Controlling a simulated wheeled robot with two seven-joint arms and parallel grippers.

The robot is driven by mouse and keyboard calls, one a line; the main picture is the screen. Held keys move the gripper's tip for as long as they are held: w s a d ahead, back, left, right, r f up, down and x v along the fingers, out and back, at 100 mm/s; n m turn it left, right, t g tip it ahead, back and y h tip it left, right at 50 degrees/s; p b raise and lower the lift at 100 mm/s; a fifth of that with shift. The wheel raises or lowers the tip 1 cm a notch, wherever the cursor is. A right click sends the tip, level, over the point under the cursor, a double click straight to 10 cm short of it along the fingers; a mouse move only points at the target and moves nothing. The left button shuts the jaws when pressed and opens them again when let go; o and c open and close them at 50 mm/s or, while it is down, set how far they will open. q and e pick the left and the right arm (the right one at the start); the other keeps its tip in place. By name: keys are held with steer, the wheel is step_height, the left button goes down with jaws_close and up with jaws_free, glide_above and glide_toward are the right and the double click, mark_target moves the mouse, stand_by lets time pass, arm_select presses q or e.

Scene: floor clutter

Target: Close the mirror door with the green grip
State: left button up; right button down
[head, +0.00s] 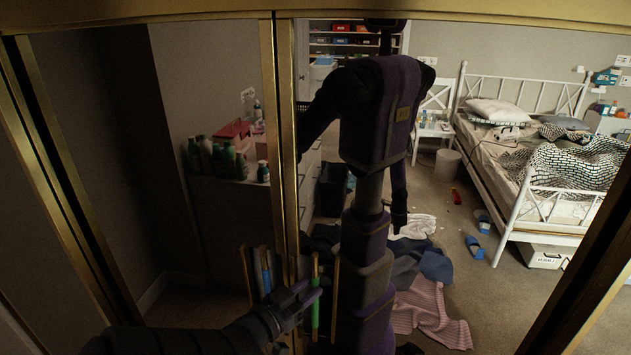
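A gold-framed mirror door (283,120) fills the right and middle of the head view and reflects my own body and the bedroom. The green grip (315,312) is an upright bar low near this door's left edge. My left gripper (310,293) comes in from the lower left, and its dark purple fingers overlap the green grip. Whether they touch it, and whether they are open or shut, I cannot tell. My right gripper is not seen directly; an arm of mine hangs down in the reflection.
A second gold-framed panel stands on the left, with a blue grip (266,272) near its right edge. It shows a cabinet with bottles (208,157). The mirror shows a white bed (507,165), clothes (432,310) and blue slippers (475,247) on the floor.

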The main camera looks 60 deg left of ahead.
arm_select(q)
steer(key=v, duration=0.7)
steer(key=shift+s, duration=0.2)
steer(key=s+d+f+g+b, duration=0.1)
steer(key=d+f+g+b, duration=0.1)
steer(key=f, duration=0.6)
steer(key=s+d+f+g+b, duration=0.1)
steer(key=d+f+g+b, duration=0.15)
steer(key=f, duration=0.55)
steer(key=s+d+f+m+g+h+b, duration=0.1)
steer(key=s+d+f+g, duration=0.3)
steer(key=f, duration=0.5)
steer(key=s+d+f+m+g+h+b, duration=0.2)
steer(key=s+d+f+m+g+b, duration=0.1)
steer(key=d+f, duration=0.5)
steer(key=s+d+f+m+g+h+b, duration=0.1)
steer(key=s+d+f+g+b, duration=0.2)
steer(key=f, duration=0.8)
steer(key=s+d+g, duration=0.2)
steer(key=s+d, duration=0.1)
steer(key=d, duration=0.1)
steer(key=shift+m+h+b, duration=0.4)
steer(key=shift+s+d, duration=0.1)
